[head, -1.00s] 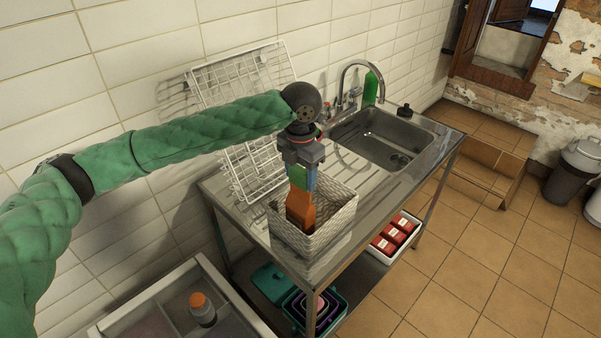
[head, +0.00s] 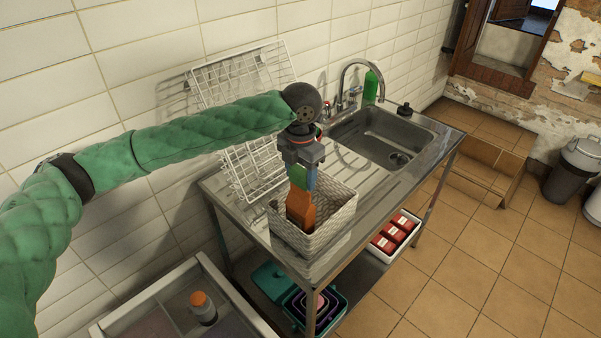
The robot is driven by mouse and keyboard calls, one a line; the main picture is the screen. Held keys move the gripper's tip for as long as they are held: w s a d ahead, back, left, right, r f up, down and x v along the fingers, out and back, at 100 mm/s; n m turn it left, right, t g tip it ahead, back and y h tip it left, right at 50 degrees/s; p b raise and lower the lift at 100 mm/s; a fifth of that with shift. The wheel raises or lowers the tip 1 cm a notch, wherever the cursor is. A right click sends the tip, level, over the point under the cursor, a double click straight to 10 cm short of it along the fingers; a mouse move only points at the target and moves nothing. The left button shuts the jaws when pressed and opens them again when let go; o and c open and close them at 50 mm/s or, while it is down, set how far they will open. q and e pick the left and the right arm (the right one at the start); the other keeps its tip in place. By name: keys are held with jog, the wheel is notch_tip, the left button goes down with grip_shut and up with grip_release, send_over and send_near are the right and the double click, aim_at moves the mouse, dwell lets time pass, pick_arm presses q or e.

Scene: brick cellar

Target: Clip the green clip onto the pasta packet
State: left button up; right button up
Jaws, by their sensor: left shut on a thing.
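My left gripper (head: 303,160) points down over the near end of the steel counter and is shut on the green clip (head: 298,176). The clip is directly below the fingers, at the upper end of an orange and blue packet, which looks like the pasta packet (head: 300,209). The packet stands upright in a pale woven basket (head: 329,236), its lower end hidden by the basket wall. I cannot tell whether the clip's jaws are around the packet's top or just in front of it. My right gripper is not in view.
A white wire rack (head: 236,84) leans on the tiled wall behind my arm. The sink (head: 382,138) and a green bottle (head: 371,85) are farther back. Below are a white tray (head: 384,250) of red packs and nested tubs (head: 327,318). A drawer (head: 160,291) holds an orange-capped bottle (head: 203,310).

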aim_at(300, 170)
pick_arm(q)
jog(key=shift+f, duration=0.85)
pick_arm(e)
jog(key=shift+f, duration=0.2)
pick_arm(q)
jog(key=o, duration=1)
jog(key=shift+o, duration=0.2)
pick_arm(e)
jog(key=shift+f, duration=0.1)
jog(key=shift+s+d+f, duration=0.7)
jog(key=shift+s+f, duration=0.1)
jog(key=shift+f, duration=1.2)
pick_arm(q)
jog(key=shift+r+b, duration=0.8)
jog(key=shift+r, duration=0.45)
notch_tip(300, 170, up, 4)
jog(key=shift+f+b, duration=0.2)
jog(key=shift+b, duration=0.5)
jog(key=shift+r, duration=0.85)
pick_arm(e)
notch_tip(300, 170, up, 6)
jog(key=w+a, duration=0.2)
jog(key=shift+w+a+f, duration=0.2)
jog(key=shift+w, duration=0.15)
